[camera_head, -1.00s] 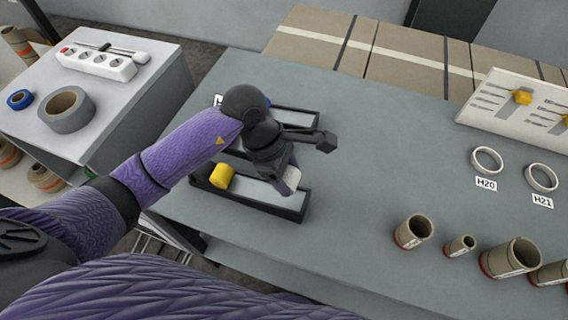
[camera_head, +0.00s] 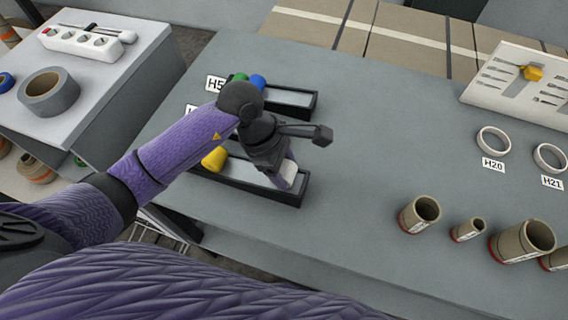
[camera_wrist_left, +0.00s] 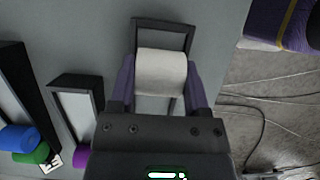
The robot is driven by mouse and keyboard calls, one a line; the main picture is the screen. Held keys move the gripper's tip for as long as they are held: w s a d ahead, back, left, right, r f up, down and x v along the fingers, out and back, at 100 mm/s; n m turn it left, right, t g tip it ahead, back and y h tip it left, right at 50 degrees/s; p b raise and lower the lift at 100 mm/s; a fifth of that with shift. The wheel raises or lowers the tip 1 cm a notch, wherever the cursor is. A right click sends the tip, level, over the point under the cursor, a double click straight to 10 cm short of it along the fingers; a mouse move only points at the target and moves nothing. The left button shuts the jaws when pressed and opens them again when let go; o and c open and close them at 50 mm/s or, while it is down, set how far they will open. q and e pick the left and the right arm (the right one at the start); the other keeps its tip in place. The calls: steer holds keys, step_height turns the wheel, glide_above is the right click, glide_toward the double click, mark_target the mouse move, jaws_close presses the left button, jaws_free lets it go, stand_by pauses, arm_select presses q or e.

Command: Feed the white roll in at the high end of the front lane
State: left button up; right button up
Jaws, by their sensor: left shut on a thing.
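My left gripper (camera_wrist_left: 160,85) is shut on the white roll (camera_wrist_left: 162,70); the roll lies crosswise between its fingers. In the head view the left gripper (camera_head: 284,178) points down at the right end of the front lane (camera_head: 298,198), and a bit of the white roll (camera_head: 290,172) shows there. The roll is over or in that end; I cannot tell whether it touches the lane floor. A yellow roll (camera_head: 214,158) sits at the front lane's left end. My right gripper is not in view.
The back lane (camera_head: 314,106) holds a green roll (camera_head: 240,77) and a blue roll (camera_head: 258,81). White rings (camera_head: 494,141) and brown cores (camera_head: 419,213) stand to the right. The table between is clear.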

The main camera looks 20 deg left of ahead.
mark_target(284, 168)
arm_select(q)
steer(key=shift+f, duration=0.2)
steer(key=o, duration=1.3)
steer(key=shift+r, duration=0.1)
step_height(284, 168, up, 9)
steer(key=p, duration=0.6)
steer(key=shift+f+p, duration=0.2)
steer(key=shift+p, duration=0.15)
steer(key=shift+f, duration=0.1)
stand_by(1.2)
